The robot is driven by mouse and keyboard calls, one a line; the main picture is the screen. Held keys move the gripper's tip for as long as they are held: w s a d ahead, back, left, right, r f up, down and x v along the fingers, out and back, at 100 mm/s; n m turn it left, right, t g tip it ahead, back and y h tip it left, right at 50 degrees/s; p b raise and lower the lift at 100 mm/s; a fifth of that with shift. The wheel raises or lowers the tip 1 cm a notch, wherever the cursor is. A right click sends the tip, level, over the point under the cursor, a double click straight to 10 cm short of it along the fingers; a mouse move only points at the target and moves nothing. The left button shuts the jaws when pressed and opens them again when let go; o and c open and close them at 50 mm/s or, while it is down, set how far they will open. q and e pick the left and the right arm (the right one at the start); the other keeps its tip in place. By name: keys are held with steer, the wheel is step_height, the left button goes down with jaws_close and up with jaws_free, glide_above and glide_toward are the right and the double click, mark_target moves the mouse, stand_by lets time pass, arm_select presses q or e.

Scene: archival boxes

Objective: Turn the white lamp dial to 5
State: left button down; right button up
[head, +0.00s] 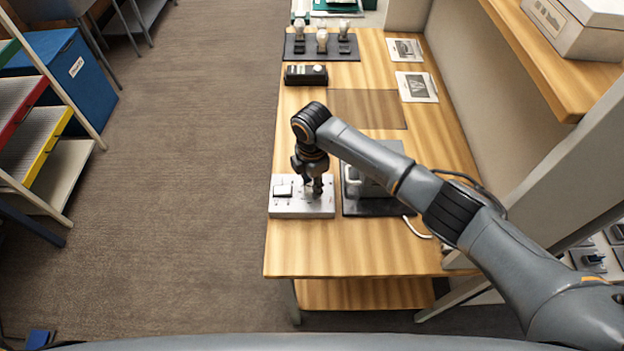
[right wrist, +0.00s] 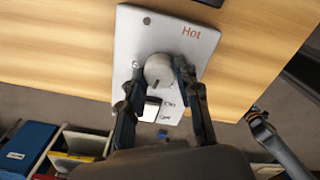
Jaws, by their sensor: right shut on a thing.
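The white dial (right wrist: 158,70) is a round pale knob on a light grey panel (right wrist: 138,38) marked "Hot" in red. A short dark mark shows on the knob's lower side; I cannot read a number there. My right gripper (right wrist: 158,84) is shut on the dial, a finger at either side. In the head view my right gripper (head: 313,190) reaches down onto the panel (head: 290,209) and hides the dial. A grey arm end, apparently my left gripper (right wrist: 258,116), shows at the right of the wrist view; its fingers are unclear.
A white switch (head: 283,190) is left of the gripper on the panel. A dark plate (head: 378,208) with a grey device stands close on the right. A black box (head: 306,75) and a bulb tray (head: 293,49) lie farther back. The table (head: 340,250) is clear in front.

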steer(key=m+p, duration=0.2)
steer(key=m, duration=0.1)
steer(key=shift+r+m, duration=0.15)
steer(key=shift+m, duration=0.25)
steer(key=m+p, duration=0.2)
steer(key=m, duration=0.1)
steer(key=shift+m, duration=0.3)
steer(key=m+p, duration=0.2)
steer(key=m, duration=0.1)
steer(key=shift+m+p, duration=0.4)
steer(key=shift+m, duration=0.9)
steer(key=o, duration=1.2)
steer(key=shift+c, duration=0.2)
